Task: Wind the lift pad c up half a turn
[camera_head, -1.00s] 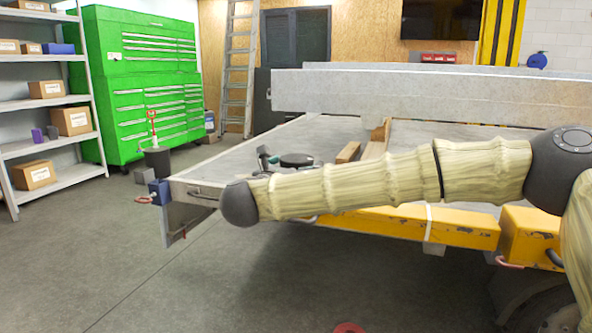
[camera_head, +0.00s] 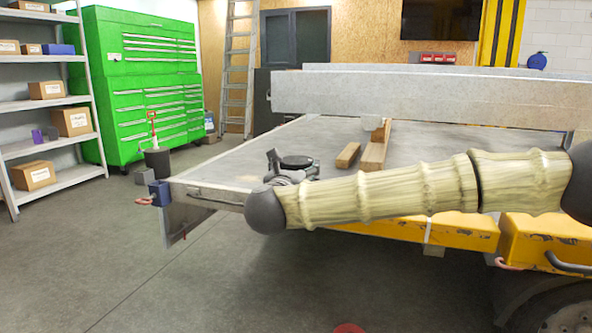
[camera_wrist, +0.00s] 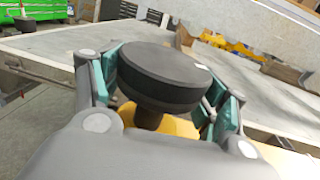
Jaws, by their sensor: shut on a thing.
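A dark round lift pad (camera_wrist: 160,72) sits on a short dark stem above a yellow base in the wrist view. No letter is legible on it. A small pale mark shows at the right of its top rim. My gripper (camera_wrist: 167,80) has its teal finger pads on opposite sides of the disc, shut on it. In the head view the pad (camera_head: 298,162) shows as a flat dark disc near the trailer's front left corner, with part of my gripper (camera_head: 284,165) beside it. My wrist hides the stem and base there.
The grey trailer bed (camera_head: 250,150) lies behind the pad, with wooden blocks (camera_head: 374,154) on it. A yellow beam (camera_head: 460,233) runs below its edge. A blue box (camera_head: 159,193) is at the corner. The floor at front left is clear.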

